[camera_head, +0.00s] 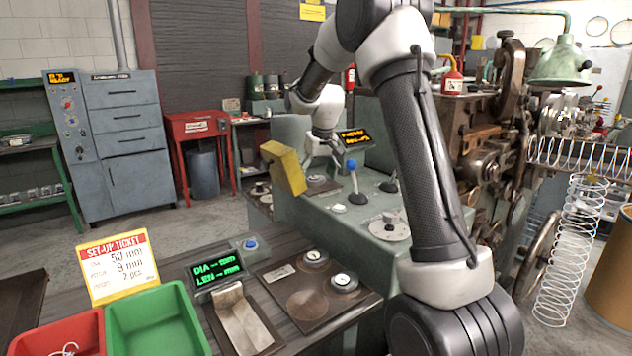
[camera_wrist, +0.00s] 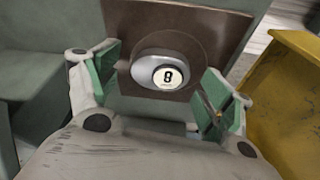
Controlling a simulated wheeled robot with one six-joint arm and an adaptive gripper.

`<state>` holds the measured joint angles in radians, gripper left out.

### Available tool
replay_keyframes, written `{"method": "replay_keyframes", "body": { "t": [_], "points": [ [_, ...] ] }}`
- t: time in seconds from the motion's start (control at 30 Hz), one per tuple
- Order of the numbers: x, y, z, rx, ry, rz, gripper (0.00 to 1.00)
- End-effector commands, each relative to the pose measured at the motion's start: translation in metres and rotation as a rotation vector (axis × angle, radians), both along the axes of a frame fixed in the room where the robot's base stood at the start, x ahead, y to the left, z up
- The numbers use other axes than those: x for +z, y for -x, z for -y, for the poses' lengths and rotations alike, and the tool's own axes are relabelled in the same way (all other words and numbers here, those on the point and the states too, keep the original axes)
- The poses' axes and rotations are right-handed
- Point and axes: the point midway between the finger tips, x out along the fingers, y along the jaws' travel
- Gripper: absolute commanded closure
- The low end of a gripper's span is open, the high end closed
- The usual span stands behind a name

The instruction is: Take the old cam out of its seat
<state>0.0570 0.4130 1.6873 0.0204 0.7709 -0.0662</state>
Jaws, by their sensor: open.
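The old cam (camera_wrist: 150,68) is a pale metal disc with a white label reading 8, sitting in its seat on a brown plate (camera_wrist: 205,30). In the head view the brown plate (camera_head: 318,184) shows low on the green-grey machine, under my gripper (camera_head: 324,150). In the wrist view my gripper (camera_wrist: 164,82) is open, with one green-padded finger to the left of the cam and one to the right. I see no contact with the cam. The cam itself is mostly hidden in the head view.
A yellow guard (camera_head: 284,167) stands tilted close left of my gripper; it also shows in the wrist view (camera_wrist: 285,100). A blue-knobbed lever (camera_head: 353,180) and a display (camera_head: 355,138) are close right. A bench rack (camera_head: 275,292) holds two labelled discs beside an empty-looking round recess.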

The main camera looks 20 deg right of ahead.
Motion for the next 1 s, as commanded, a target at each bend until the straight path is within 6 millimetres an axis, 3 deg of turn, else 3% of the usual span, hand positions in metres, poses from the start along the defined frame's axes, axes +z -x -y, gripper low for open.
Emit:
{"method": "replay_keyframes", "body": {
  "t": [0.03,0.3,0.63,1.0],
  "points": [
    [0.000,0.000,0.000,0.000,0.000,0.000,0.25],
    [0.000,0.000,0.000,0.000,0.000,0.000,0.74],
    [0.008,-0.001,0.000,0.000,0.000,0.003,0.74],
    [0.080,0.000,0.000,0.000,0.000,0.004,0.74]
  ]
}}
